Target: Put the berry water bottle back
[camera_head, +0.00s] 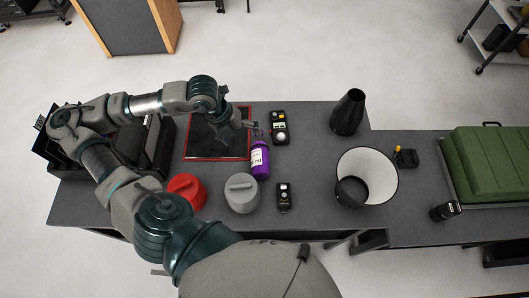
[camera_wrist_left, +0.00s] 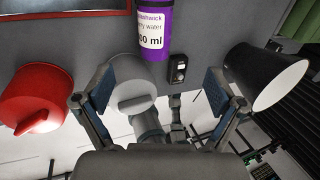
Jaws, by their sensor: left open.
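The berry water bottle (camera_head: 260,159) is purple with a white label and is on the dark table, right of the red-framed dark panel. My left gripper (camera_head: 251,126) is by the bottle's top end in the head view. In the left wrist view its fingers (camera_wrist_left: 160,98) are spread wide with nothing between them, and the bottle is beyond the fingertips. My right gripper is not seen.
A red-framed dark panel (camera_head: 218,151) lies under my left forearm. A red lidded pot (camera_head: 187,191), a grey lidded pot (camera_head: 241,193) and a small black device (camera_head: 284,196) are in front. A black cone (camera_head: 349,113), a white-lined bucket (camera_head: 374,167) and a green case (camera_head: 490,165) stand right.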

